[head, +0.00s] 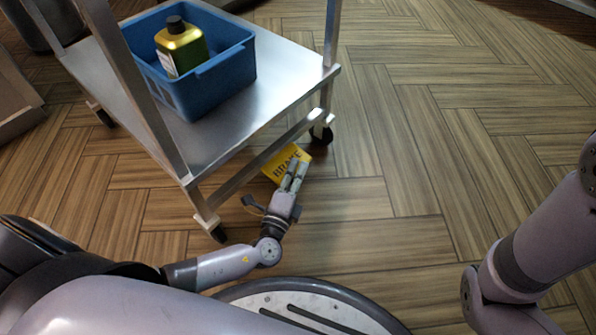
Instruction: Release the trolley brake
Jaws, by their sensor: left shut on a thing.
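The metal trolley (262,105) stands at the upper left on small dark casters. A yellow plate marked BRAKE (285,161) is low at the trolley's near side, just below its lower rail. My left gripper (298,170) reaches up from below and is shut on the brake plate, its fingers covering the plate's right part. Exactly how the fingertips sit on it is partly hidden. My right arm is at the right edge, but its gripper is out of view.
A blue bin (214,88) on the trolley shelf holds a yellow-green bottle (183,47) with a dark cap. A trolley caster (321,136) is just right of the plate. The wood floor (430,130) to the right is clear.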

